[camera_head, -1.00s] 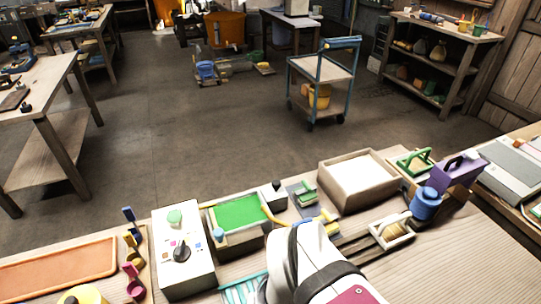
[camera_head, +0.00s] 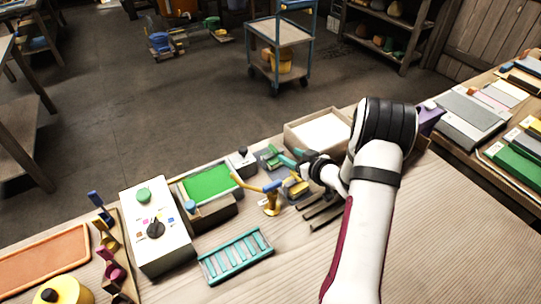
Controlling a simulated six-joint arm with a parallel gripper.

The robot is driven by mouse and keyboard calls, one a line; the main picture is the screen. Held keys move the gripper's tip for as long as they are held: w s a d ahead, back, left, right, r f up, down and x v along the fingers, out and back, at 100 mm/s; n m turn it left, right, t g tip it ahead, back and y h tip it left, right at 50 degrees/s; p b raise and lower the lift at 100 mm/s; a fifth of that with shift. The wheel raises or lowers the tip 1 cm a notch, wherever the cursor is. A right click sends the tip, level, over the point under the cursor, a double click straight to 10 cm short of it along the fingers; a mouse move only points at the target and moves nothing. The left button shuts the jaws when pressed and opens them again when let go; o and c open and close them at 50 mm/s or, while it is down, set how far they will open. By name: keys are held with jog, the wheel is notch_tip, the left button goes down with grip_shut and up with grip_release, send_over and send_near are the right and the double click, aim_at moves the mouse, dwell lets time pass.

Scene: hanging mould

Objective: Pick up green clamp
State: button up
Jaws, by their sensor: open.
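A small green clamp-like piece (camera_head: 269,156) lies on a dark grey pad behind the work table's middle, just right of the green-topped tray. Its details are too small to tell. My gripper (camera_head: 284,173) reaches in from the right, with its fingers pointing left. It is open, close to the green piece and on its near right side. Whether it touches the piece cannot be told. My white arm covers the table to the right of this spot.
The green-topped tray (camera_head: 207,183), a white control box (camera_head: 157,228) and a teal rack (camera_head: 234,256) stand to the left. An open box with a white inside (camera_head: 322,131) stands behind my gripper. The wooden table front (camera_head: 290,280) is clear.

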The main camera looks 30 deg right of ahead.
aim_at(275, 149)
jog(key=x, duration=0.9)
jog(key=shift+a+r, duration=0.1)
jog(key=shift+a, duration=0.25)
grip_shut()
dwell(0.7)
